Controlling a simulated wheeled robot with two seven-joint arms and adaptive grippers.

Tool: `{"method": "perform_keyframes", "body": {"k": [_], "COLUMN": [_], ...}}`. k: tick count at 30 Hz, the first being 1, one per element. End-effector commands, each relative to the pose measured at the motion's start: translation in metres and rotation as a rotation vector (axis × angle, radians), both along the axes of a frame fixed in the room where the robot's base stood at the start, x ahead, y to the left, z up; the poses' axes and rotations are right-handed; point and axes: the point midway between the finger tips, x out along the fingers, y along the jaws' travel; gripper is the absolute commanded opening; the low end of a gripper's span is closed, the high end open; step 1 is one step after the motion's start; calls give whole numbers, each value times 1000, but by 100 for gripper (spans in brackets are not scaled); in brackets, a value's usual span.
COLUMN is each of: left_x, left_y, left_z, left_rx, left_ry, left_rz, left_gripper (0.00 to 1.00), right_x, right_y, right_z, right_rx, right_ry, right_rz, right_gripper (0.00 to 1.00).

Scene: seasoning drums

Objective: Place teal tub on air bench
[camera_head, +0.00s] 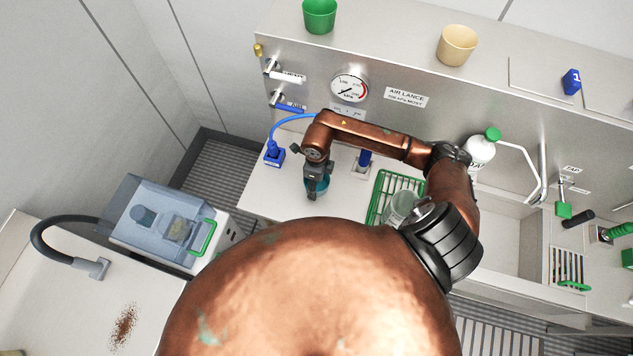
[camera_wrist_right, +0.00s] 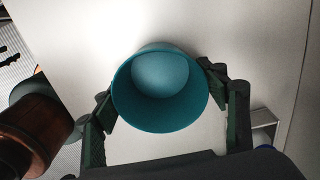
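The teal tub (camera_head: 322,186) is mostly hidden by my right gripper (camera_head: 316,190) in the head view, over the left part of the pale air bench (camera_head: 258,196) below the AIR LANCE panel. In the right wrist view the empty, open-topped tub (camera_wrist_right: 160,85) sits between both fingers of the right gripper (camera_wrist_right: 158,100). The fingers touch or nearly touch its sides and appear shut on it. I cannot tell whether the tub's base touches the bench. My left gripper is not in view.
A blue air fitting (camera_head: 274,154) with a hose stands left of the gripper. A green rack (camera_head: 381,205) holding a clear jar (camera_head: 400,206) is to the right. A white bottle (camera_head: 479,152) stands near the sink. A green cup (camera_head: 320,16) and cream cup (camera_head: 457,45) are on the shelf.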

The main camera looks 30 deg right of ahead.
Motion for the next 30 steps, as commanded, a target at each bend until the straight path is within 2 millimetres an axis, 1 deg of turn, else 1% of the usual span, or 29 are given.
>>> {"method": "perform_keyframes", "body": {"k": [9,12,14,17,24,27,30], "left_x": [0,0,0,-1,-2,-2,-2], "left_y": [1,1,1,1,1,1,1], "left_z": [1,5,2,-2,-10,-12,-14], "left_rx": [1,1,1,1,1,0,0], "left_ry": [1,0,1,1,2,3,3], "left_rz": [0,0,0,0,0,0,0], "left_gripper": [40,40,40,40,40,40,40], "right_x": [0,0,2,2,2,2,1], "right_y": [0,0,0,0,0,0,0], "right_z": [1,5,11,27,78,96,110], "right_rx": [0,1,0,-1,-2,0,0], "right_ry": [0,-1,-4,-5,-6,-4,-3], "right_rz": [0,-1,1,2,2,0,1], "right_gripper": [72,72,72,72,72,72,72]}}
